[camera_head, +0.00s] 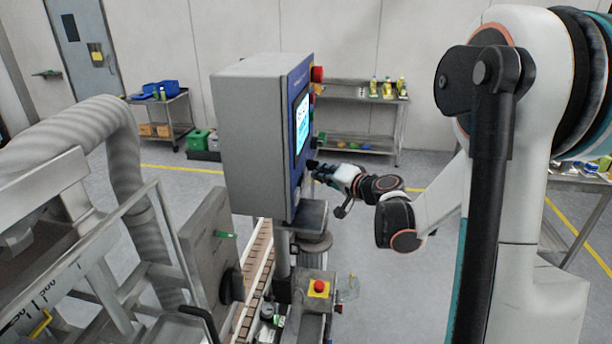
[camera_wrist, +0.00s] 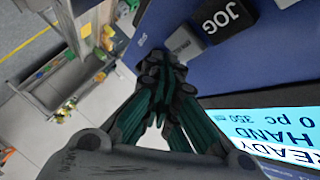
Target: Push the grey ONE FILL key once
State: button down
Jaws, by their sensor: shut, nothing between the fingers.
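The blue control panel (camera_wrist: 262,62) fills the right of the wrist view. On it are a black JOG key (camera_wrist: 228,18) and, beside it, a grey key (camera_wrist: 184,42) whose label I cannot read; it may be the ONE FILL key. My gripper (camera_wrist: 162,66) is shut and empty, with its fingertips close beside the grey key. I cannot tell whether they touch it, and the fingers hide part of the panel. In the head view my gripper (camera_head: 318,170) is at the lower part of the panel's face, seen edge-on, and the keys cannot be made out.
The lit screen (camera_wrist: 280,130) reads READY, HAND, 0 pc. The grey control box (camera_head: 250,140) stands over a conveyor (camera_head: 256,275). A red button (camera_head: 318,74) sticks out at its upper edge. A lower box carries a red emergency button (camera_head: 319,286). A shelf (camera_head: 345,90) stands behind.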

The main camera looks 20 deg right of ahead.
jog(key=shift+w+a, duration=0.25)
jog(key=shift+a, duration=0.15)
jog(key=shift+w+a+b, duration=0.2)
jog(key=shift+a+b, duration=0.1)
dwell(0.9)
jog(key=shift+d, duration=0.1)
jog(key=shift+s+d, duration=0.45)
jog(key=shift+d, duration=0.2)
jog(key=s+d, duration=0.1)
jog(key=d, duration=0.1)
jog(key=s+d+b, duration=0.1)
jog(key=d, duration=0.1)
jog(key=shift+s, duration=0.4)
dwell(0.8)
